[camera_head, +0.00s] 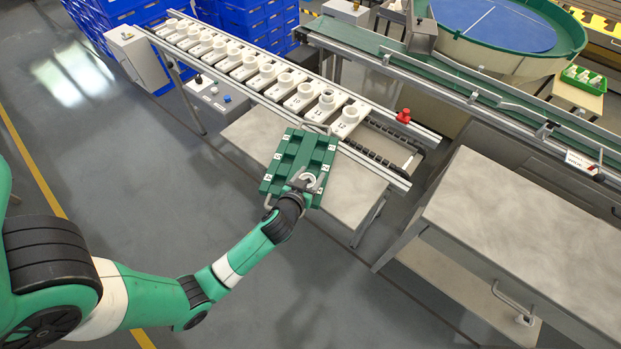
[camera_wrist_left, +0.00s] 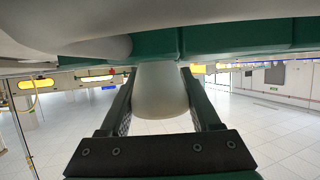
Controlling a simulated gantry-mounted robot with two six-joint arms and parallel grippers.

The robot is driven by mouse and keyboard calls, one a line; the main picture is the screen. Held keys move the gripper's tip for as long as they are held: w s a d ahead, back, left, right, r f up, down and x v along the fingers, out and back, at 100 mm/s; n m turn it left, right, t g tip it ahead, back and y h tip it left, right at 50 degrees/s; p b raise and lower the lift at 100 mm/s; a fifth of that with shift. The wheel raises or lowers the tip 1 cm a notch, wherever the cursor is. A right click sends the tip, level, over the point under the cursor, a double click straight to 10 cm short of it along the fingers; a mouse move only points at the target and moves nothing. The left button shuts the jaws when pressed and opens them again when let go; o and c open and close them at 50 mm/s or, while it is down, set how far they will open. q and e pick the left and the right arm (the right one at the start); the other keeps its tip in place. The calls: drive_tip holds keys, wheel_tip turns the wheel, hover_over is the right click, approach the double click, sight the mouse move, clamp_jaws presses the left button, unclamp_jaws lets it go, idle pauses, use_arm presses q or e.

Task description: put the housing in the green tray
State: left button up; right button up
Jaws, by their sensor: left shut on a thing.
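A green tray (camera_head: 283,180) with raised bars and small white labels lies at the near end of the row of white fixtures. My left gripper (camera_head: 304,182) is over its near right part, shut on the white housing (camera_head: 309,177). In the left wrist view the pale, rounded housing (camera_wrist_left: 160,92) sits between the two dark fingers of my gripper (camera_wrist_left: 160,105). A green surface (camera_wrist_left: 220,38) of the tray lies right against the housing's far end; I cannot tell whether they touch. My right gripper is not in view.
A rail of white fixtures (camera_head: 228,62) runs to the upper left, with a red button (camera_head: 404,116) at its near end. A bare grey table (camera_head: 530,235) stands right. A smaller green tray (camera_head: 583,79) with white parts is far right. A conveyor (camera_head: 440,70) runs behind.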

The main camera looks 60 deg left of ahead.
use_arm(q)
drive_tip(key=shift+f, duration=0.2)
drive_tip(key=o, duration=1.3)
drive_tip(key=shift+r, duration=0.1)
drive_tip(key=shift+r, duration=0.2)
drive_tip(key=shift+s+d+r, duration=0.15)
drive_tip(key=shift+d, duration=0.05)
drive_tip(key=p+v, duration=0.2)
drive_tip(key=v, duration=0.9)
drive_tip(key=shift+s+d, duration=0.15)
